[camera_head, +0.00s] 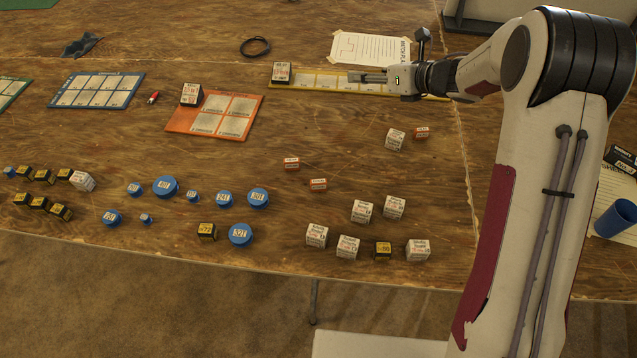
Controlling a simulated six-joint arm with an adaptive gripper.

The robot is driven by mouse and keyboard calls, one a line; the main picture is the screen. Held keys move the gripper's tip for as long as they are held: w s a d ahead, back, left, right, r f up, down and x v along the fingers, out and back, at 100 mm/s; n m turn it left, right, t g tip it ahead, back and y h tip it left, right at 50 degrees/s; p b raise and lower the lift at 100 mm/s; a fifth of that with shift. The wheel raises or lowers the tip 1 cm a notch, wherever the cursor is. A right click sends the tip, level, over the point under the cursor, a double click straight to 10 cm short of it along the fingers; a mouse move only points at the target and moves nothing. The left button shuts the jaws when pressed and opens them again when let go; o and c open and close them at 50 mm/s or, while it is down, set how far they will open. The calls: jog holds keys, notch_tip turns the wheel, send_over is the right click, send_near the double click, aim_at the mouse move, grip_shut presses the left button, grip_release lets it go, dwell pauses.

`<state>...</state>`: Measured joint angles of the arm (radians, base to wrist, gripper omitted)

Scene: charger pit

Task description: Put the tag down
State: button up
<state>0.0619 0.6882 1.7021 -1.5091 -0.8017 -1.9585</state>
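My gripper (354,76) reaches in from the right and points left, over the yellow strip board (325,80) at the back of the table. Its fingers look close together, but they are too small to tell whether they are open or shut. I cannot make out a tag between them. A white box with dark markings (282,72) stands at the left end of the yellow strip, apart from the fingertips. No thing in view is plainly a tag; a small red item (152,97) lies between the blue board (68,103) and the orange board (176,126).
Blue discs (166,187), white cubes (317,235) and black-yellow boxes (207,231) fill the front. A printed sheet (371,48) and black ring (255,46) lie behind. A blue cup (616,218) stands right.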

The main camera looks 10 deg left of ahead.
jog(key=s+a+f+n+g+y, duration=0.1)
jog(key=s+a+f+n+g, duration=0.15)
jog(key=f+n, duration=0.2)
jog(key=s+a+f+n+g+y, duration=0.1)
jog(key=s+f+n+g+y, duration=0.15)
jog(key=f, duration=0.35)
jog(key=n+g, duration=0.5)
jog(key=n, duration=0.2)
send_near(310, 185)
jog(key=shift+a+r+y, duration=0.2)
jog(key=shift+a+y, duration=0.05)
jog(key=shift+a, duration=0.6)
jog(key=shift+x, duration=1.3)
jog(key=shift+f, duration=0.1)
jog(key=shift+s, duration=0.1)
jog(key=shift+s+a+f, duration=0.35)
jog(key=shift+a+f, duration=0.1)
jog(key=shift+a, duration=0.35)
jog(key=shift+s+a+f, duration=0.35)
jog(key=shift+a+f, duration=0.15)
jog(key=shift+a, duration=0.3)
jog(key=shift+s+a+f, duration=0.1)
jog(key=shift+a+f, duration=0.15)
jog(key=shift+a, duration=0.3)
